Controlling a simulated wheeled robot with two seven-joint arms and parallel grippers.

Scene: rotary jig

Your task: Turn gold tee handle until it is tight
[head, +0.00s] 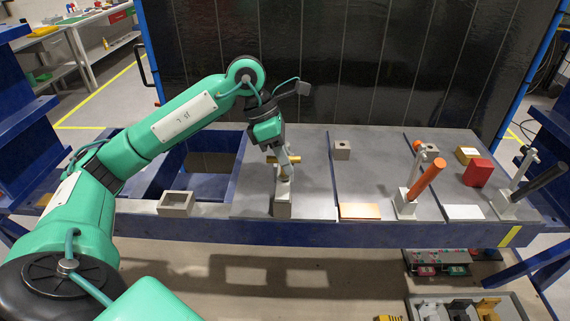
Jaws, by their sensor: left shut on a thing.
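The gold tee handle (292,160) shows as a gold bar on top of a grey block-like fixture (283,200), which stands on the middle panel of the grey bench. My left gripper (286,170) reaches down from above and is shut on the tee handle. The gripper's fingers hide part of the handle and the upper part of the fixture. Whether the handle is seated tight cannot be seen. My right gripper is not in view.
A toggle clamp with an orange handle (426,180) and one with a black handle (541,181) stand to the right. A red block (478,173), a small grey block (342,150) and an orange plate (360,211) lie on the bench. A hollow grey block (176,203) sits left.

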